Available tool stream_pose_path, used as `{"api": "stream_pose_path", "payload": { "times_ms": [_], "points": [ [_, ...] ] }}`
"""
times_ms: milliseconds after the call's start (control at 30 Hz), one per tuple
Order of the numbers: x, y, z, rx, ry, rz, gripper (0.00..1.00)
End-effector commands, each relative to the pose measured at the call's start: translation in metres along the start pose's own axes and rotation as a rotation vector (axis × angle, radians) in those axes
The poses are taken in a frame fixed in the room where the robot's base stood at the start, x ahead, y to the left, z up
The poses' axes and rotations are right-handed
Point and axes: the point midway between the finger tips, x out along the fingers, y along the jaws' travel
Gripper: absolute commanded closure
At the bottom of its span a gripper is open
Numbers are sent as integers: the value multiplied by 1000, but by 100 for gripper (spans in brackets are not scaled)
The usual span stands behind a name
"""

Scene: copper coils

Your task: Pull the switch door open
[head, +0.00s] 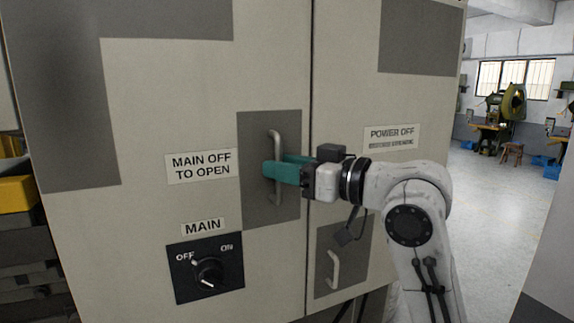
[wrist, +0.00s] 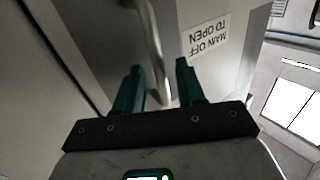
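The switch door (head: 130,110) is a pale cabinet door and looks shut, flush with its neighbour. Its upright metal handle (head: 276,140) sits on a dark grey plate near the door's right edge. My gripper (head: 280,171) has teal fingers, reaching in from the right at the handle's middle; the near finger hides part of the bar. In the wrist view the handle (wrist: 153,45) runs between the two spread fingers of my gripper (wrist: 158,70), with a gap at least on the right finger's side. I cannot tell whether the left finger touches it.
Below the handle's left is the MAIN switch knob (head: 209,272), its white mark towards OFF. A second door (head: 345,80) on the right has a lower handle (head: 333,270). Yellow bins (head: 15,192) stand at the left. Open floor (head: 500,200) lies at the right.

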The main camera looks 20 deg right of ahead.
Motion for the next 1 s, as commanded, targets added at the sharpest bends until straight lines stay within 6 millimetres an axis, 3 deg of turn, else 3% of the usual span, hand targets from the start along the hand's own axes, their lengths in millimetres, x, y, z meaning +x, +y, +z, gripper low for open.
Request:
{"api": "stream_pose_path", "payload": {
  "times_ms": [133, 533, 1000],
  "points": [
    [0, 0, 0, 0, 0, 0, 62],
    [0, 0, 0, 0, -1, 0, 100],
    [0, 0, 0, 0, -1, 0, 100]
  ]
}}
